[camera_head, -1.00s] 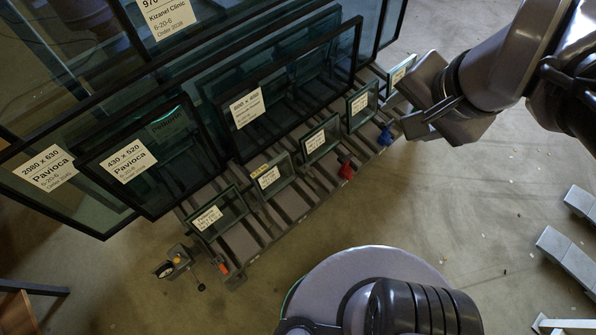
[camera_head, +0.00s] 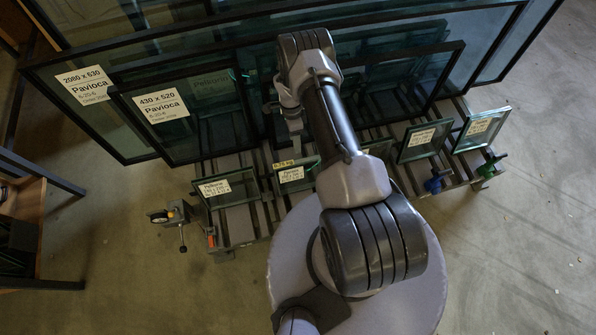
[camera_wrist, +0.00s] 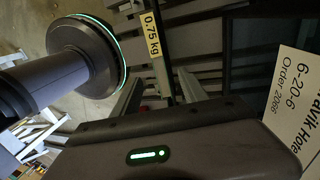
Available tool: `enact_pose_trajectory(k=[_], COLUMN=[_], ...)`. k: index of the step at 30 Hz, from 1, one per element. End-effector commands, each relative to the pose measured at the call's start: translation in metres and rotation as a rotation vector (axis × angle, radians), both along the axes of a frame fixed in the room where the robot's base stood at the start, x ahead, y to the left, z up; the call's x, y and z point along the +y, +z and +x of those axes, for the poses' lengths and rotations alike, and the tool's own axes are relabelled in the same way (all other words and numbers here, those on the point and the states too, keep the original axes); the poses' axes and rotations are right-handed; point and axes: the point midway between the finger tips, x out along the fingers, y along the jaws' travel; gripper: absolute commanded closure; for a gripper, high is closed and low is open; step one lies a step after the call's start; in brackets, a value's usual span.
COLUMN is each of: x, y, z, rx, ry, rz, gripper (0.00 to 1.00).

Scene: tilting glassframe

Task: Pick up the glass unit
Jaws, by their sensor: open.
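Several small framed glass units stand tilted in the rack. One with a white label and a yellow 0.75 kg tag is the small glass unit (camera_head: 297,174) left of my arm in the head view. Others are the left unit (camera_head: 238,185), a right unit (camera_head: 424,140) and the far right unit (camera_head: 482,129). My gripper appears empty. My arm hides part of the rack's middle.
Large dark-framed panes, including the 430 x 520 pane (camera_head: 190,112), stand behind the small units. Blue (camera_head: 436,184) and green (camera_head: 491,160) clamps sit at the rack's front right. A wooden shelf (camera_head: 24,215) is at the left. Floor at the right is clear.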

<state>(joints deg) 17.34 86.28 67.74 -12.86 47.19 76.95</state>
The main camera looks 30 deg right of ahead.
Motion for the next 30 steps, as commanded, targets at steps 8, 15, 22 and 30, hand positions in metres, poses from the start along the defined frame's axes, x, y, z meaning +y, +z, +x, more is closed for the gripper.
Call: enact_pose_trajectory(k=[8,15,22,30], x=[0.005,0.008,0.011,0.011], y=[-0.068,-0.095,-0.121,-0.119], z=[-0.016,-0.025,-0.033,-0.033], rx=[0.000,0.001,-0.002,-0.001], ry=[0.000,0.002,0.002,0.002], rz=[0.001,0.001,0.000,0.000], gripper=[0.49,0.49,0.49,0.79])
